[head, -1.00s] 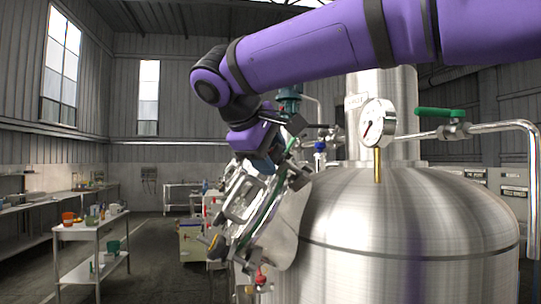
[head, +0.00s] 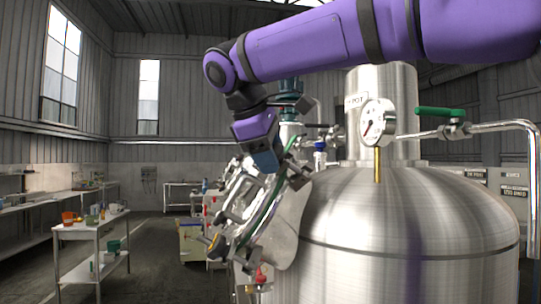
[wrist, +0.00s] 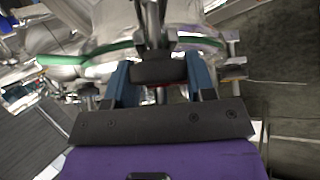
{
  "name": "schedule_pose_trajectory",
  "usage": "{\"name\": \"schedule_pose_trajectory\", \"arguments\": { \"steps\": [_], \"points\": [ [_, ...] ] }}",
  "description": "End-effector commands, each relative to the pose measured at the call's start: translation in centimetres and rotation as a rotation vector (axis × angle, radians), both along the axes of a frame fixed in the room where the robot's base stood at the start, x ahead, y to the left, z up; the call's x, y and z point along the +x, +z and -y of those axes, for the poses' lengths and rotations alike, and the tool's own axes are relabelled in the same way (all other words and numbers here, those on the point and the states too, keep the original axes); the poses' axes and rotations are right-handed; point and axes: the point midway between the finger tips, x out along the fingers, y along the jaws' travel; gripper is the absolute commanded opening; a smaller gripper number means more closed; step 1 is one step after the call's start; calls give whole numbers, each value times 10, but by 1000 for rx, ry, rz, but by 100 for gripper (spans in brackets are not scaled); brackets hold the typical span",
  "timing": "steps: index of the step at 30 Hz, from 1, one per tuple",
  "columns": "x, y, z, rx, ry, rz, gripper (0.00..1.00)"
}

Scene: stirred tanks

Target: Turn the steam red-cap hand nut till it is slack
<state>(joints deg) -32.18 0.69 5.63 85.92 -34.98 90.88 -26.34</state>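The dark hand nut (wrist: 160,72) sits on a steel bolt in the wrist view, with a little red showing at its near edge. My gripper (wrist: 161,78) has its two blue fingers on either side of this nut. The fingers are close to its sides, but I cannot tell whether they press on it. In the head view my gripper (head: 272,160) reaches down at the tilted steel lid fittings (head: 240,205) left of the tank. The nut is hidden there behind the gripper and fittings.
The large steel tank (head: 410,220) fills the right, with a pressure gauge (head: 377,122) and a green-handled valve (head: 440,112) on top. A small red part (head: 260,275) is low on the tank's left. A trolley (head: 88,240) stands at left, with open floor between.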

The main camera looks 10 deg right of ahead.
Motion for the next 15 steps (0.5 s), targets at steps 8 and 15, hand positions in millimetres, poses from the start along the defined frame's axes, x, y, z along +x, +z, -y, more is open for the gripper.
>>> {"name": "schedule_pose_trajectory", "arguments": {
  "steps": [8,15],
  "points": [
    [0,0,0,-1,0,1,75],
    [-3,7,-4,1,1,3,75]
  ]
}}
